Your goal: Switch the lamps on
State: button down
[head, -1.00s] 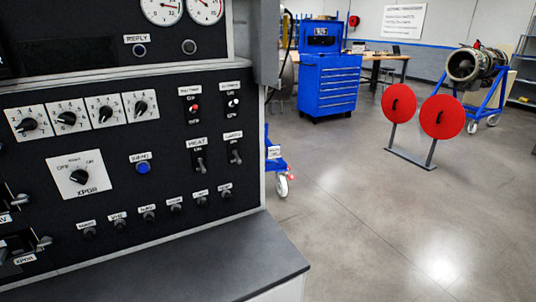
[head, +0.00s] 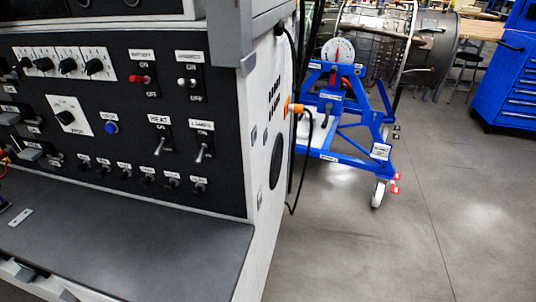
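The lamps switch (head: 203,152) is a metal toggle under a "LAMPS" label, at the lower right of the black control panel (head: 228,165) in the head view. An "ON" mark sits above its lever. The lever slants downward, away from that mark. The similar heat switch (head: 161,146) is just to its left, its lever also pointing down. No lit lamps can be made out. My gripper is not in view.
A dark shelf (head: 130,245) juts out below the panel. An orange-ended cable (head: 297,108) hangs at the cabinet's right side. A blue wheeled stand (head: 345,160) with an engine is beyond it. Grey floor (head: 400,255) is clear at the right.

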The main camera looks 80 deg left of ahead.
aim_at(199, 156)
jog(key=i, duration=0.5)
jog(key=u, duration=3.2)
jog(key=i, duration=0.5)
